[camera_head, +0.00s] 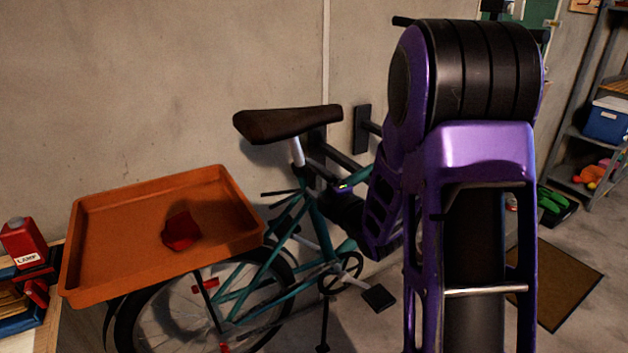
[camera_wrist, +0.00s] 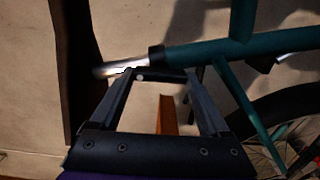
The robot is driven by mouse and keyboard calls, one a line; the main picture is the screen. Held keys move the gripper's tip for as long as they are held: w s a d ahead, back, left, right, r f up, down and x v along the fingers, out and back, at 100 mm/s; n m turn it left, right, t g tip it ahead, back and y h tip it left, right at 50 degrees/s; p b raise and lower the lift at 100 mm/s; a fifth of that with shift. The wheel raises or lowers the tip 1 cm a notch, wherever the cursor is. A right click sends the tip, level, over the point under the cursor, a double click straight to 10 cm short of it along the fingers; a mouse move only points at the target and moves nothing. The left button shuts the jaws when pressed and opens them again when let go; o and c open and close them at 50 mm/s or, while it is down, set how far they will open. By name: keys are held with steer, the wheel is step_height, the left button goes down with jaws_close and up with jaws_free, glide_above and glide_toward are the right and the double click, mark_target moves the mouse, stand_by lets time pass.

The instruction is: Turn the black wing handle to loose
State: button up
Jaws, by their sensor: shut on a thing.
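The teal bicycle (camera_head: 318,225) stands by the wall with a dark saddle (camera_head: 288,123) on a silver seat post (camera_head: 297,152). In the wrist view the silver post (camera_wrist: 112,70) runs into a black collar (camera_wrist: 156,55) at the end of the teal frame tube (camera_wrist: 205,50). The black wing handle (camera_wrist: 165,76) appears as a small dark piece beside the collar, between my fingertips. My gripper (camera_wrist: 160,78) is shut on it, with the fingers apart by its width. In the head view my gripper (camera_head: 312,180) reaches the seat clamp from the right; the handle cannot be made out there.
An orange tray (camera_head: 100,275) with a dark red item (camera_head: 180,232) sits over the rear wheel at left. A red bottle (camera_head: 22,243) stands beside it. A shelf rack (camera_head: 590,110) and brown mat (camera_head: 562,282) are at right. The wall is close behind the bicycle.

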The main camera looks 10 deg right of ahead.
steer(key=shift+n, duration=0.9)
steer(key=o, duration=1.2)
